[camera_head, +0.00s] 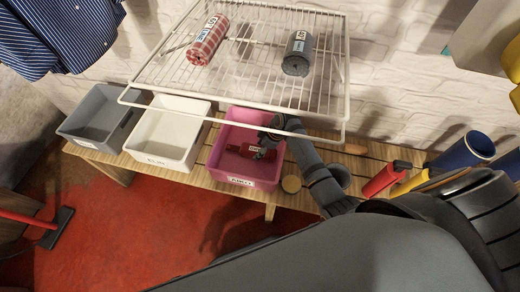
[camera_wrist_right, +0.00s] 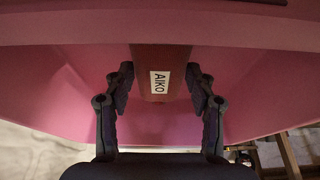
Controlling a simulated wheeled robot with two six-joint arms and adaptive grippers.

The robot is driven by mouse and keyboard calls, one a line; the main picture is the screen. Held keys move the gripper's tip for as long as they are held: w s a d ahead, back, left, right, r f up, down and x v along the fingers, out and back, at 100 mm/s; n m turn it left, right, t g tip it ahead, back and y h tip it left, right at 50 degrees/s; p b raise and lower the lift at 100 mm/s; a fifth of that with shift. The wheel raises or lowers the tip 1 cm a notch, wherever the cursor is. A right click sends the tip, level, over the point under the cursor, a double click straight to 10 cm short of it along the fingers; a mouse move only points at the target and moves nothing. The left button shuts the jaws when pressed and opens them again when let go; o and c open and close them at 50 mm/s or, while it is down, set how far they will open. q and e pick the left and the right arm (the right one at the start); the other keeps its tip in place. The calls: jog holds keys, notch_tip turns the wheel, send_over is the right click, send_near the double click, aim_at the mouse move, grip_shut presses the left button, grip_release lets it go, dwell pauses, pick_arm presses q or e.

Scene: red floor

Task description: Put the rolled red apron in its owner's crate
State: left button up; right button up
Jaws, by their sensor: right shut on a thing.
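The rolled red apron (camera_head: 240,150) is inside the pink crate (camera_head: 217,158), low between its walls. In the right wrist view the apron (camera_wrist_right: 161,58) shows a white tag reading AIKO. My right gripper (camera_head: 264,148) reaches into the pink crate and is shut on the apron; its fingers (camera_wrist_right: 160,88) stand on both sides of the roll in the wrist view. The pink crate has a white name label on its front, which looks like AIKO but is small. My left gripper is not in view.
A white crate (camera_head: 160,162) and a grey crate (camera_head: 75,124) stand left of the pink one on a slatted wooden bench (camera_head: 200,174). A wire shelf (camera_head: 165,75) above holds a red-checked roll (camera_head: 207,42) and a dark grey roll (camera_head: 297,54). Bottles and a blue cup (camera_head: 465,150) are right.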

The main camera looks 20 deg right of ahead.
jog(key=shift+f, duration=0.2)
jog(key=o, duration=1.4)
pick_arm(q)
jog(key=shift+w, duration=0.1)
pick_arm(e)
jog(key=shift+r, duration=0.1)
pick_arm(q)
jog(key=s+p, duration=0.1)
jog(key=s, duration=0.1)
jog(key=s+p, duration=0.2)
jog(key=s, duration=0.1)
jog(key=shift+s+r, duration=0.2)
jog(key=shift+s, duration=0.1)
pick_arm(e)
jog(key=v, duration=1.2)
